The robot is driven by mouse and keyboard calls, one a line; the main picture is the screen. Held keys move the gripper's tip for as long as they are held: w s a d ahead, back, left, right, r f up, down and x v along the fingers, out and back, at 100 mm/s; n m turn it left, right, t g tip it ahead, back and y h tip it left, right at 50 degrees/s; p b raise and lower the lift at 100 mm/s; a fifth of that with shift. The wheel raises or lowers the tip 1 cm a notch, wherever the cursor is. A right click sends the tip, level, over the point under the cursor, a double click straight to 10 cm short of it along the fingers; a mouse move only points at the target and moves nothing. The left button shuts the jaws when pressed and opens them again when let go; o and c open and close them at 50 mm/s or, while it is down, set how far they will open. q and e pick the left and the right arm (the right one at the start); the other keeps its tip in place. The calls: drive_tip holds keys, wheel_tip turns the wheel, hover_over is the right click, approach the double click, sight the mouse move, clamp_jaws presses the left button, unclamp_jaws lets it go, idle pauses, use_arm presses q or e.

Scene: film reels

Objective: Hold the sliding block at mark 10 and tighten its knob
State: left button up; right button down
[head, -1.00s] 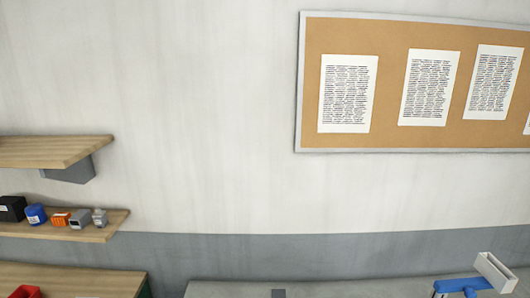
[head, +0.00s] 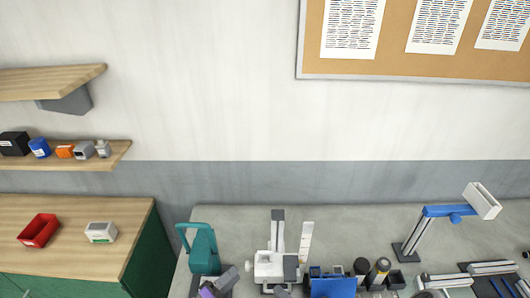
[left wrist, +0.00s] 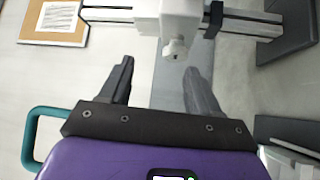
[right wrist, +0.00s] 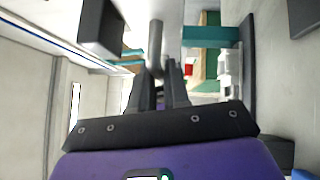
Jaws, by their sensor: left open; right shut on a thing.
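A white sliding block (head: 268,265) sits on an upright grey column (head: 278,215) on the bench. In the left wrist view the block (left wrist: 180,18) carries a small pale knob (left wrist: 176,48). My left gripper (left wrist: 161,66) is open, its fingertips on either side of the line to the knob and apart from it. In the head view its purple and dark body (head: 208,290) shows left of the block. My right gripper (right wrist: 160,68) is shut on a grey rounded bar (right wrist: 155,42); which part this belongs to is unclear. Mark 10 cannot be read.
A teal handled device (head: 203,250) stands close left of the block. A white upright strip (head: 306,240), a blue box (head: 332,286) and dark containers stand to its right. A blue-armed stand (head: 445,211) is further right.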

use_arm(q)
drive_tip(key=shift+x, duration=2.75)
use_arm(e)
drive_tip(key=shift+r, duration=1.15)
use_arm(q)
drive_tip(key=shift+r, duration=0.1)
drive_tip(key=shift+w+r+n+g+y, duration=0.1)
drive_tip(key=shift+r+n+g+y, duration=0.1)
drive_tip(key=shift+n+g+y, duration=1.1)
drive_tip(key=shift+w+r+n+g+y, duration=0.2)
drive_tip(key=shift+n+g+y, duration=0.5)
drive_tip(key=shift+n+g, duration=1.1)
drive_tip(key=shift+s, duration=0.15)
